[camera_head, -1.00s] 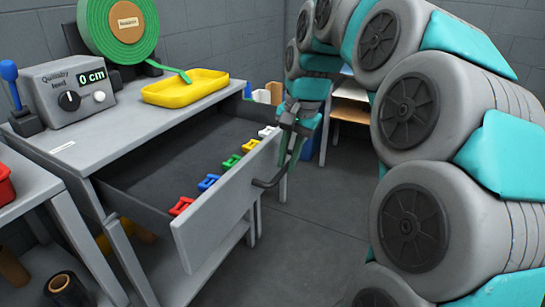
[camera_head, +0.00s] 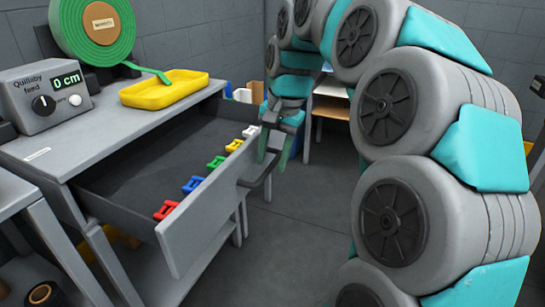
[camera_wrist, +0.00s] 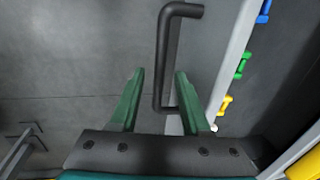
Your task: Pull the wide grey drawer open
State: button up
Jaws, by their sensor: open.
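The wide grey drawer (camera_head: 205,217) sits under the grey worktop and stands well out. Its dark inside shows, with red, blue, green, yellow and white clips along the top of its front. A dark bar handle (camera_head: 257,182) sticks out from the front. My gripper (camera_head: 268,158) is at the handle, near the drawer's far end. In the wrist view, the green fingers (camera_wrist: 160,72) are apart, with the lower part of the black handle (camera_wrist: 164,62) between them. Gaps show beside the bar; contact cannot be told.
On the worktop (camera_head: 100,128) are a yellow tray (camera_head: 165,88), a green tape roll (camera_head: 95,28) and a feed box reading 0 cm (camera_head: 45,95). A shelf with boxes (camera_head: 330,100) stands behind my gripper. The floor (camera_head: 285,225) right of the drawer is clear.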

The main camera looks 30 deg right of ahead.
notch_tip(320, 180, up, 8)
jog(key=s, duration=0.1)
jog(key=shift+d+f, duration=0.15)
jog(key=shift+d, duration=0.25)
jog(key=shift+s, duration=0.1)
dwell(0.4)
jog(key=s+a+f+n+g, duration=0.2)
jog(key=s+a+f+n, duration=0.5)
jog(key=s+a+f, duration=0.4)
jog(key=s+a+f+n+g+h, duration=0.1)
jog(key=s+a+f+n, duration=0.3)
jog(key=s+f, duration=0.8)
jog(key=shift+s+g, duration=0.3)
jog(key=shift+s, duration=0.1)
dwell(3.9)
